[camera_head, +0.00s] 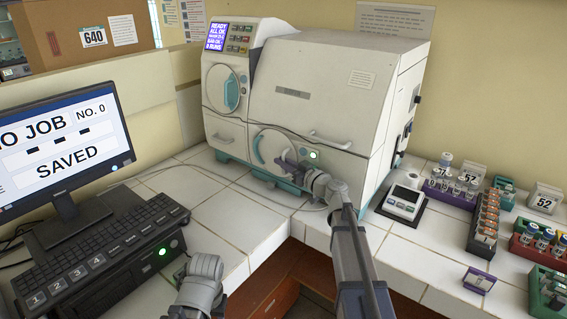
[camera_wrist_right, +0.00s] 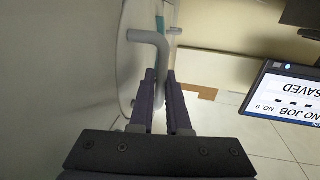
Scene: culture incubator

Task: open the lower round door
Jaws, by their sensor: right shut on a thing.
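The lower round door (camera_head: 260,150) is on the front of the white incubator (camera_head: 310,100), below the upper round door (camera_head: 230,94). My right gripper (camera_head: 291,157) is at the right side of this door. In the right wrist view its two dark fingers (camera_wrist_right: 161,88) are shut on a bent grey handle (camera_wrist_right: 150,37) that stands out from the pale door face. I cannot tell whether the door is ajar. Only part of my left arm shows at the bottom; its gripper is not visible.
A monitor (camera_head: 68,145) and keyboard (camera_head: 95,245) stand on the left bench. A small scale (camera_head: 402,203) and several vial racks (camera_head: 485,220) are on the right bench. A cable (camera_head: 180,168) lies near the incubator. The tiles in front are mostly clear.

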